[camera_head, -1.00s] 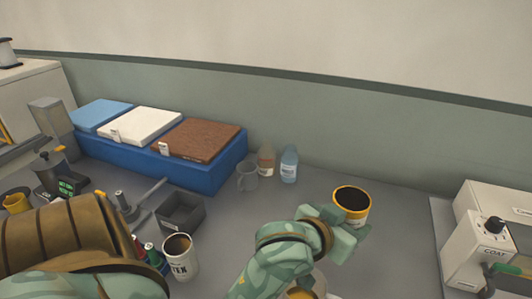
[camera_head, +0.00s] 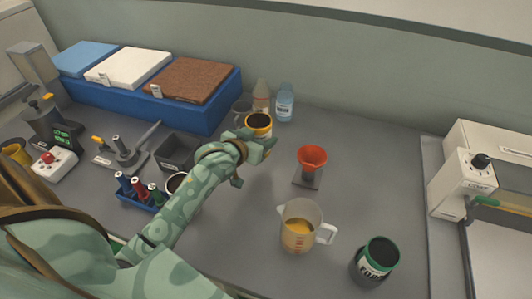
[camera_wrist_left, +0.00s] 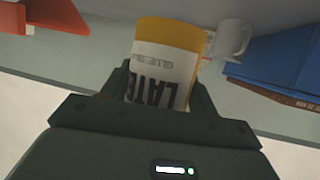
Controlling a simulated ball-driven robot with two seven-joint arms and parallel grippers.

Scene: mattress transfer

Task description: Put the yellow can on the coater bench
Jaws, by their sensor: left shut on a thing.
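The yellow can (camera_head: 258,125) has a yellow rim, a white label and dark contents. My left gripper (camera_head: 257,143) is shut on it and holds it upright near the back of the grey table, in front of the bottles. The left wrist view shows the can (camera_wrist_left: 165,65) between the fingers (camera_wrist_left: 162,88), with part of its label readable as "LATE". The coater bench (camera_head: 495,255) is at the right edge, with a white coater unit (camera_head: 462,185) carrying a black knob. My right gripper is not in view.
A red funnel on a stand (camera_head: 311,160), a measuring jug (camera_head: 299,228) and a green-rimmed can (camera_head: 376,260) stand between my left gripper and the coater bench. A grey mug (camera_head: 240,110) and bottles (camera_head: 284,102) are close behind the held can.

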